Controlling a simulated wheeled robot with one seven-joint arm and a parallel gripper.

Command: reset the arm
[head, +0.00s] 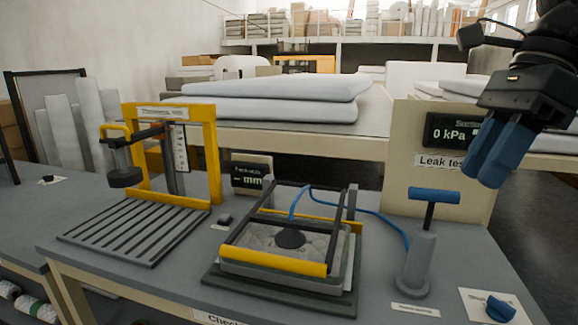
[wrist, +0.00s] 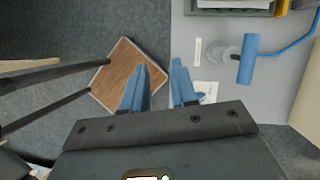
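My gripper (head: 483,168) hangs in the air at the upper right of the head view, above the bench's right end. Its two blue fingers point down. In the wrist view my gripper (wrist: 160,78) has a clear gap between the fingers and nothing between them, so it is open. The hand pump with a blue handle (head: 434,195) stands upright on the bench, left of and below the gripper; it also shows in the wrist view (wrist: 248,58). A small blue part (head: 500,307) lies on a white card, partly behind a finger in the wrist view.
The bench (head: 180,275) bears a yellow-framed thickness gauge (head: 215,150), a clamp frame (head: 275,265) with a blue hose and a leak-test panel (head: 445,185). A wooden-topped stool (wrist: 125,62) stands on the floor beside the bench. White wadding (head: 270,108) lies behind.

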